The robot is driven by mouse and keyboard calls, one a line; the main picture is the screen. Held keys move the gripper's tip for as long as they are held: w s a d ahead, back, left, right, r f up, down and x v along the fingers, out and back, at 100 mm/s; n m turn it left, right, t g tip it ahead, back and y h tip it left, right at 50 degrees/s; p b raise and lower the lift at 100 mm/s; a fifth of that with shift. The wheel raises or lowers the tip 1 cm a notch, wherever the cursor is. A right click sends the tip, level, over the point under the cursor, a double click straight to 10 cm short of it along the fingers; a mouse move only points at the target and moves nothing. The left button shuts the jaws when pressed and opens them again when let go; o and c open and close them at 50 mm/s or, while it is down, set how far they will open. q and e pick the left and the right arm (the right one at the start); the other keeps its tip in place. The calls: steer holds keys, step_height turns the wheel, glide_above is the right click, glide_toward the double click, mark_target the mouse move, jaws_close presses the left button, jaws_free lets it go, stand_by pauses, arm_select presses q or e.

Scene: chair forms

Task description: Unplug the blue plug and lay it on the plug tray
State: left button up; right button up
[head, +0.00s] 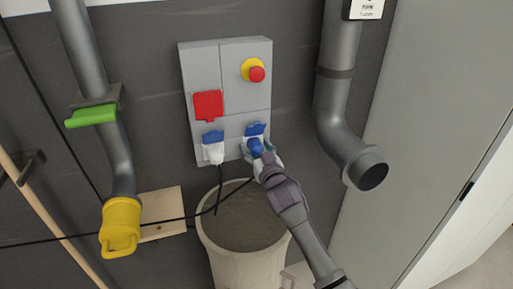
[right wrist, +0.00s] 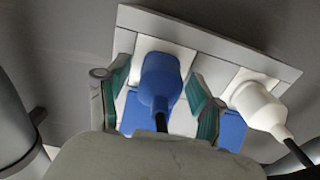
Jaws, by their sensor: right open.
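The blue plug (head: 255,147) sits in the lower right socket of the grey wall panel (head: 228,98). In the right wrist view the blue plug (right wrist: 160,80) stands between the two fingers of my right gripper (right wrist: 160,100), its dark cable running down toward the palm. The fingers are apart, with a gap visible on each side of the plug. In the head view my right gripper (head: 262,157) is at the socket and partly hides the plug. My left gripper is not in view.
A white plug (head: 214,152) sits in the socket to the left. A red cover (head: 208,105) and red button (head: 257,74) are above. A pale bin (head: 240,262) stands below. Grey pipes flank the panel; a pale board (head: 163,206) lies behind the yellow pipe end (head: 120,228).

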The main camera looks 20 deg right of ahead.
steer(key=shift+p, duration=0.3)
stand_by(0.6)
jaws_close()
stand_by(0.4)
steer(key=shift+s, duration=0.15)
steer(key=shift+s+f+p, duration=0.1)
steer(key=shift+s+p, duration=0.05)
steer(key=shift+p, duration=0.15)
steer(key=shift+s+d+r+p, duration=0.15)
steer(key=shift+s+p, duration=0.3)
steer(key=shift+s, duration=0.45)
steer(key=shift+s+p, duration=1.05)
steer(key=shift+s, duration=0.8)
